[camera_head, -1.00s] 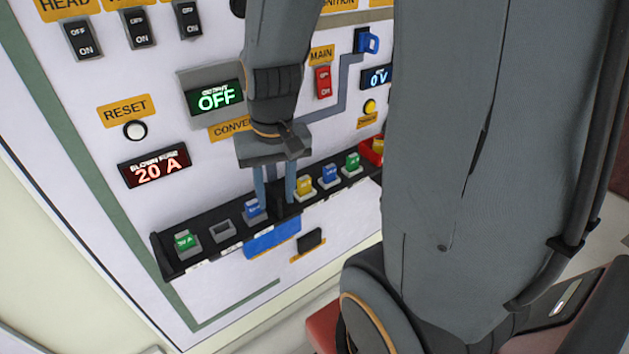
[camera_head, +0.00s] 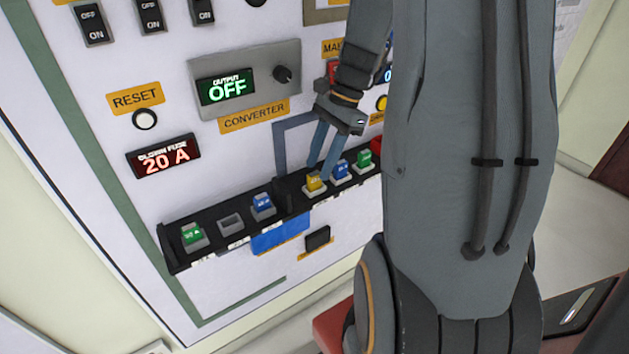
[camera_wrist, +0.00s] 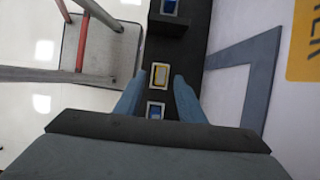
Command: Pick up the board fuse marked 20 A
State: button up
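A yellow fuse (camera_head: 315,183) sits upright in a pale socket on the right part of the black fuse rail; its marking is too small to read. My gripper (camera_head: 320,171) is open, its two blue-grey fingers just above and close to this fuse. In the wrist view the yellow fuse (camera_wrist: 159,75) shows between the fingertips, with the gripper (camera_wrist: 158,82) apparently not closed on it. A blue fuse (camera_head: 340,171) and a green fuse (camera_head: 364,159) stand to its right. The red display (camera_head: 163,157) reads "BLOWN FUSE 20 A".
On the rail's left part are a green fuse (camera_head: 192,235), an empty socket (camera_head: 231,224) and another blue fuse (camera_head: 263,206). The converter display (camera_head: 226,87) reads OFF. The reset button (camera_head: 145,119) is above the red display. A black block (camera_head: 317,238) sits below the rail.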

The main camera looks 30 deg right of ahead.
aim_at(314, 173)
jog(key=shift+p+x, duration=0.4)
jog(key=shift+x, duration=1.55)
jog(key=shift+a, duration=0.1)
grip_shut()
jog(key=shift+w+r, duration=0.1)
jog(key=shift+r, duration=0.15)
